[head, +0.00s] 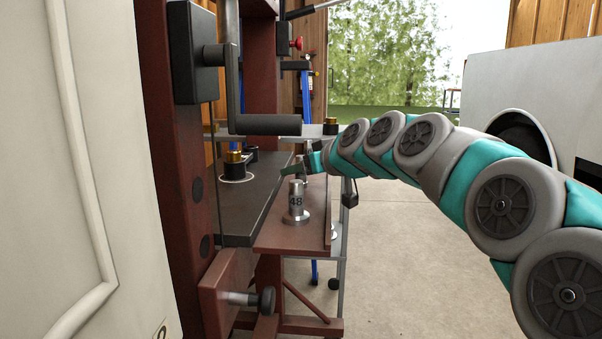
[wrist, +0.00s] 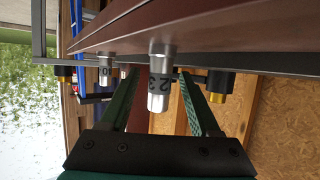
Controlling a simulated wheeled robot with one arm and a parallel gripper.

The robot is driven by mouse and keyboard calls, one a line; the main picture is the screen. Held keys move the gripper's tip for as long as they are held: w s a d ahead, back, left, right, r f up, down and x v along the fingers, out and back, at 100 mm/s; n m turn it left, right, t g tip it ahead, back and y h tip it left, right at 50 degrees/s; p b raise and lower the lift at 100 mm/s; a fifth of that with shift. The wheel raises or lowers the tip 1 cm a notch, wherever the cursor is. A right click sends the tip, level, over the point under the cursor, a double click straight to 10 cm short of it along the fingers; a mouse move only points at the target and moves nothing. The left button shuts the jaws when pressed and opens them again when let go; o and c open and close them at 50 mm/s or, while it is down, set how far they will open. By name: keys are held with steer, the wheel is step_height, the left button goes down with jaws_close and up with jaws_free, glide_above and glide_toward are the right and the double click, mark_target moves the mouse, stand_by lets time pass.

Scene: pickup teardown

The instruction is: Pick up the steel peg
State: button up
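A steel peg (head: 296,200) marked 48 stands upright on a round base on the narrow red-brown shelf (head: 285,237) in the head view. My gripper (head: 296,168) is just behind and above it there, small and partly hidden. In the wrist view the scene is upside down. My gripper (wrist: 158,75) has its two dark green fingers apart. A steel peg (wrist: 160,88) with a dark numbered band shows between them, with a gap on both sides. A second steel peg (wrist: 106,72) is left of the fingers. I cannot tell which of these is the 48 peg.
A dark plate (head: 250,200) with a black-and-brass fitting (head: 235,165) lies left of the shelf. A red-brown press frame (head: 180,170) and its black handle (head: 265,125) stand close by. A white panel (head: 80,170) fills the left. Open floor (head: 400,250) lies to the right.

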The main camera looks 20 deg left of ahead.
jaws_close()
stand_by(1.2)
